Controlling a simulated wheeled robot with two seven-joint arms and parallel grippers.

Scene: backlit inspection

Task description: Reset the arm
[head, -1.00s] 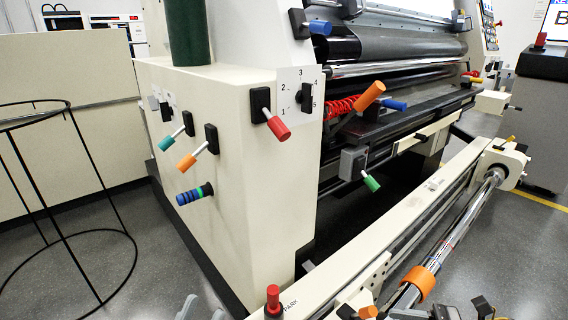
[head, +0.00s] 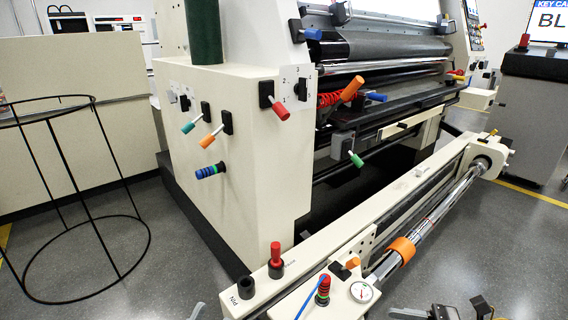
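A long cream arm (head: 375,203) with a chrome roller (head: 440,217) runs from the front middle to the right, low beside the machine. On its near end a red-knobbed pin (head: 276,254) stands upright in a black socket beside small lettering. An open black socket (head: 247,287) sits near the "PIN" label. A red knob with a green ring (head: 323,288) and a blue cord stands beside a round gauge (head: 361,291). My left gripper (head: 197,312) is mostly cut off at the bottom edge. My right gripper (head: 440,312) is at the bottom right, also cut off; neither visibly touches anything.
The cream machine cabinet (head: 255,185) carries several coloured handles, including a red lever (head: 281,112) on a numbered dial and a blue knob (head: 210,171). A black wire stand (head: 72,233) is at left. An orange collar (head: 402,250) rings the roller. Grey floor lies open at left and right.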

